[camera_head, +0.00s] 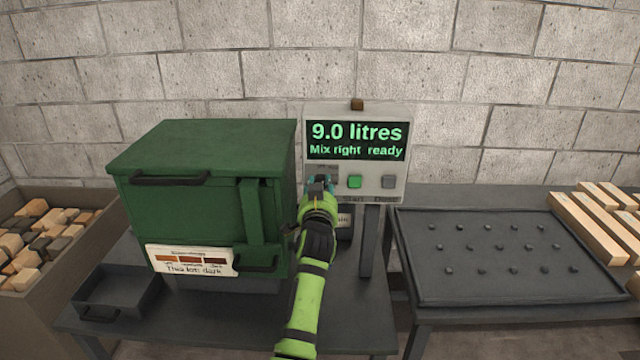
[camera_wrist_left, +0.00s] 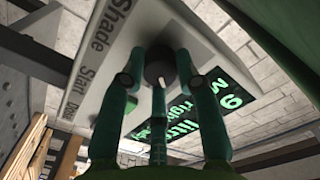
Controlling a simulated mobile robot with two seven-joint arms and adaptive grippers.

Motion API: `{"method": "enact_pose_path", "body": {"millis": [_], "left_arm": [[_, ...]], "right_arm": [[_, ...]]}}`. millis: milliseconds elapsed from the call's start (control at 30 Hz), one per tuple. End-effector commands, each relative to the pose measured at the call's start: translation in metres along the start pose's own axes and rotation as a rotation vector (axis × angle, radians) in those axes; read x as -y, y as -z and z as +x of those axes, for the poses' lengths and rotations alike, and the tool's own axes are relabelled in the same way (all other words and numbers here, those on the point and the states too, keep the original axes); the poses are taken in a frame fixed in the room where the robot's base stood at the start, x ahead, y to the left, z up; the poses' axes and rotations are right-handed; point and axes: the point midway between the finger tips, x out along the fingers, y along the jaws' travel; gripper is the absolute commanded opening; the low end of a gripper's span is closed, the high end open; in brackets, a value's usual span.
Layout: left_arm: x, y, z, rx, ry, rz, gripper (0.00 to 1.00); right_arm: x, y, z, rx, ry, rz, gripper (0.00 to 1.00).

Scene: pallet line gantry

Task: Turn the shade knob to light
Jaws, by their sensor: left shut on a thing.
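The control panel (camera_head: 355,113) stands on a post behind the bench, and its screen reads "9.0 litres" and "Mix right ready". My left gripper (camera_head: 319,185) is at the panel's lower left, shut on the shade knob. In the left wrist view the dark round knob (camera_wrist_left: 160,68) sits between the fingers, under the word "Shade". A white mark shows on the knob. The knob is hidden by the gripper in the head view, and I cannot tell which setting it points to. My right gripper is not in view.
A green button (camera_head: 355,181) and a grey button (camera_head: 389,182) sit right of the knob. A green cabinet (camera_head: 200,200) stands close left; its card (camera_head: 192,261) reads "This lot: dark". A black studded tray (camera_head: 500,290) lies right. A crate of wood blocks (camera_head: 85,245) is far left.

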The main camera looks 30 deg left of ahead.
Motion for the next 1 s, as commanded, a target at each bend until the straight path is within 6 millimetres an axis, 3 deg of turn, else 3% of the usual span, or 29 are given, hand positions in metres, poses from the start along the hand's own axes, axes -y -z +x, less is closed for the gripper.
{"method": "enact_pose_path", "body": {"millis": [667, 700, 733, 1000], "left_arm": [[0.0027, 0.0009, 0.0008, -0.002, 0.005, 0.07, 0.0], [0.0027, 0.001, 0.0008, -0.002, 0.005, 0.07, 0.45], [0.0027, 0.001, 0.0008, -0.002, 0.005, 0.069, 0.56], [0.0014, 0.0005, 0.0003, -0.001, 0.002, 0.068, 0.56]], "right_arm": [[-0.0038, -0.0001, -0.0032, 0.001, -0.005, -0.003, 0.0], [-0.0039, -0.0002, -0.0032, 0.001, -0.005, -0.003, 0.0], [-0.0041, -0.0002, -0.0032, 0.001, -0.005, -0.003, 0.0], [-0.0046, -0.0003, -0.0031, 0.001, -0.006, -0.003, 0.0]]}}
